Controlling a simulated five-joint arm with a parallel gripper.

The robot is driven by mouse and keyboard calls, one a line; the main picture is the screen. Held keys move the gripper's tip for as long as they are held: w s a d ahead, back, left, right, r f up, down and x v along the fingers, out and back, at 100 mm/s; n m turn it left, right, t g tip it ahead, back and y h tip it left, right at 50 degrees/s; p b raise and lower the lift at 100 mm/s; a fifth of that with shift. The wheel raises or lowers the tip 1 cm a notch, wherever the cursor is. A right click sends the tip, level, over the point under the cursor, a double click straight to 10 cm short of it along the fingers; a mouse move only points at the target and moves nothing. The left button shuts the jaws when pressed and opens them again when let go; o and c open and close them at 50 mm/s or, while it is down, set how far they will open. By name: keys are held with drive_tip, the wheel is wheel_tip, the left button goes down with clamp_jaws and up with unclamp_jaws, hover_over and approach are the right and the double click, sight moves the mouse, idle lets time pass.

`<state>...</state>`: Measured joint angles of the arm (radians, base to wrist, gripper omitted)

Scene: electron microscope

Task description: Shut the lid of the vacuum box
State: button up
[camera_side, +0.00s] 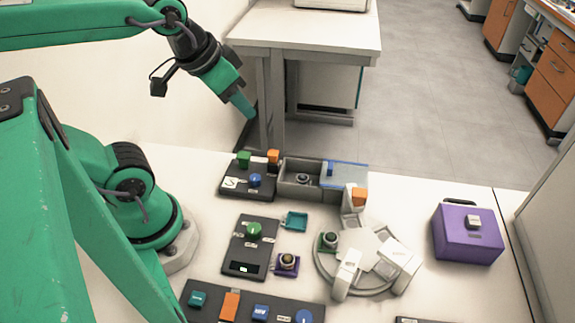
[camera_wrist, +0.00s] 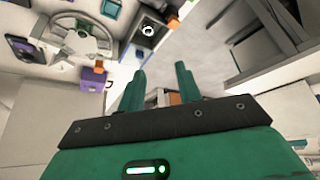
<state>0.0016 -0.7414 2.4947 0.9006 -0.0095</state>
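The vacuum box (camera_side: 296,191) is a grey open-topped box at the back of the white bench. A round dark-and-light part (camera_side: 302,179) sits inside its uncovered left portion. The blue-edged lid (camera_side: 348,175) lies over the right portion, with a small blue knob (camera_side: 331,168) near its left end. The box also shows in the wrist view (camera_wrist: 150,24), at the upper middle. My gripper (camera_side: 242,108) is in the air, up and left of the box. In the wrist view my gripper (camera_wrist: 158,85) has its two green fingers apart with nothing held between them.
A dark control panel (camera_side: 233,198) with coloured knobs stands left of the box. A round grey stage (camera_side: 325,267) with white blocks stands in front, beside an orange block (camera_side: 359,196). A purple case (camera_side: 466,235) stands at right. The air above the box is clear.

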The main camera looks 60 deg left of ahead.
drive_tip(key=n+g, duration=0.6)
drive_tip(key=n, duration=0.3)
hover_over(331, 166)
wheel_tip(331, 166, down, 10)
drive_tip(key=shift+s+a+r, duration=0.1)
drive_tip(key=shift+s+a, duration=0.05)
drive_tip(key=shift+f, duration=0.25)
drive_tip(key=shift+f, duration=0.15)
drive_tip(key=shift+f, duration=3.75)
clamp_jaws()
